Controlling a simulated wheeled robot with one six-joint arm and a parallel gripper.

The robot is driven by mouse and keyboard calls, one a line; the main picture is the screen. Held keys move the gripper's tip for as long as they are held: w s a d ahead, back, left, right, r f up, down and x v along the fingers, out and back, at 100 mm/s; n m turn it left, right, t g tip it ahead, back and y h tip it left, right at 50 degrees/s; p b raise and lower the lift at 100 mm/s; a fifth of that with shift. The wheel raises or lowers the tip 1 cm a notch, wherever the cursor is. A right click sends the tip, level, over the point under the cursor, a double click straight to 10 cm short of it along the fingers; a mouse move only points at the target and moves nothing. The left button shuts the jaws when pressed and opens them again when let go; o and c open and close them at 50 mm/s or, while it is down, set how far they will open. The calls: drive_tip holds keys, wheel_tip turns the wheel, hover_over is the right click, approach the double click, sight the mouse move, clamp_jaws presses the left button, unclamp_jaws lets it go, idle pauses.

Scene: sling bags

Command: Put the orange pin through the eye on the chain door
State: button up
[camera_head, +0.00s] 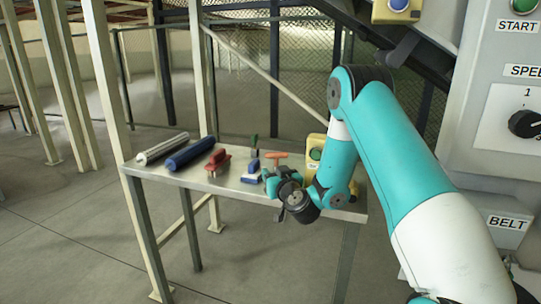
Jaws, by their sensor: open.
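An orange pin (277,155) with a T-shaped top shows at the metal table, just behind my gripper. Its lower part is hidden by the gripper. My gripper (282,175) is over the table's front edge, its teal fingers open and close to the pin. At this size I cannot tell whether the fingers touch the pin or stand around it. I cannot make out the chain door or its eye in this view.
The metal table (235,185) also bears a silver roller (162,147), a blue roller (190,153), a red tool (217,161), a blue and white brush (249,172) and a yellow button box (316,146). A grey control panel (475,120) stands close at right. Posts stand left.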

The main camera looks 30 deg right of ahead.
drive_tip(key=shift+d+f, duration=0.1)
drive_tip(key=shift+d, duration=0.2)
drive_tip(key=shift+c, duration=1.3)
drive_tip(key=shift+d, duration=0.1)
clamp_jaws()
